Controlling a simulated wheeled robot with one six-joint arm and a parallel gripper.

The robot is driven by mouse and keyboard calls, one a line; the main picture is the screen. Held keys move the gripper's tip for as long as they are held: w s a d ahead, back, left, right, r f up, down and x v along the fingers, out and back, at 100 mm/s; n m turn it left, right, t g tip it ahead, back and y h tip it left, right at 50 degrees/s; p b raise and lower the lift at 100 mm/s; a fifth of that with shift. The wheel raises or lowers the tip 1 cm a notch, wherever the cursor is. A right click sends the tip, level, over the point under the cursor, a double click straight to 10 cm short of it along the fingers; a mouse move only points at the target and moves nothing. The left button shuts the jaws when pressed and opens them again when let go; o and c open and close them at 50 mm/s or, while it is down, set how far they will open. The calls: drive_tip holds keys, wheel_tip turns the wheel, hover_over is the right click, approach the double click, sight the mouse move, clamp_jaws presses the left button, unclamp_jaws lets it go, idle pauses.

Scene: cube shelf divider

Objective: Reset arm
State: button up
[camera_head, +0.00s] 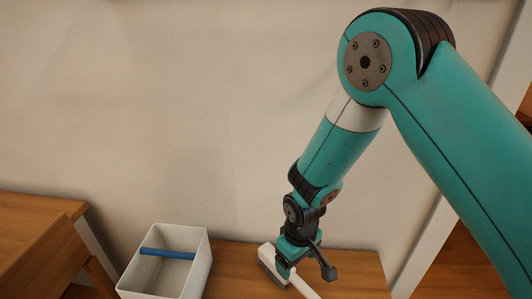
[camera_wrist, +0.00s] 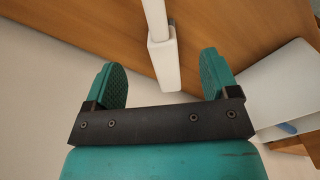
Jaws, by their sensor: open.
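My gripper (camera_head: 286,270) is at the end of my teal arm, low over the wooden surface. In the wrist view my gripper (camera_wrist: 163,72) has its two teal fingers spread wide with nothing held between them. A white brush (camera_head: 303,289) with dark bristles lies on the wood just by the fingers, its handle running toward the lower right. In the wrist view the white brush (camera_wrist: 163,62) shows in the gap between the fingers, not touching either one. My gripper hides part of the brush in the head view.
A white open box (camera_head: 204,266) with a blue bar (camera_head: 167,254) across it stands left of my gripper. The wooden surface (camera_head: 348,272) is bare to the right. A pale wall (camera_head: 180,100) rises behind. Another wooden piece (camera_head: 35,245) stands at far left.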

wheel_tip(320, 180, up, 12)
drive_tip(key=s+y+p, duration=0.1)
drive_tip(key=s+p, duration=0.1)
drive_tip(key=s+d+r+y+p, duration=0.1)
drive_tip(key=s+d+r, duration=0.1)
drive_tip(key=s+r, duration=0.6)
drive_tip(key=s+d+r+y+p, duration=0.1)
drive_tip(key=s+r+y+p, duration=0.1)
drive_tip(key=s+r, duration=0.6)
drive_tip(key=a+v, duration=0.1)
drive_tip(key=v, duration=0.4)
drive_tip(key=shift+s+r, duration=0.25)
drive_tip(key=shift+r, duration=0.3)
drive_tip(key=shift+d, duration=0.1)
drive_tip(key=shift+c, duration=0.2)
